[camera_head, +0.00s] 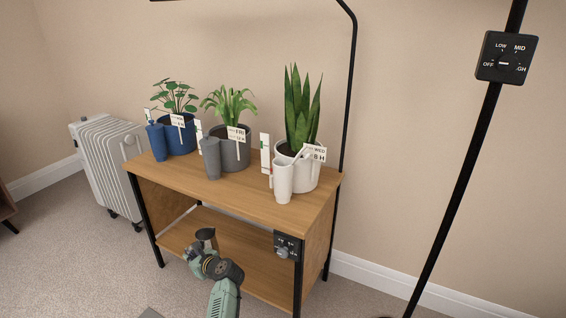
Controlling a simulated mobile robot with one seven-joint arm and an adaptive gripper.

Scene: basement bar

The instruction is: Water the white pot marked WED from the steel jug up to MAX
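The white pot (307,178) holds a tall snake plant and stands at the right end of the wooden stand's top. Its tag (316,152) reads WED. A white upright tube (283,181) stands at its front left, with a white gauge strip (265,154) beside it; any MAX mark is too small to read. My gripper (203,256) is low in front of the stand, below its top. A small dark grey vessel (206,236), possibly the steel jug, shows at my gripper's tip. I cannot tell whether the fingers hold it.
A blue pot (184,140) and a grey pot (236,156), tagged FRI, stand left on the stand top (222,189). A control box (286,246) is at the stand's right front. A black pole (465,170) with a dial stands right; a white radiator (107,165) stands left.

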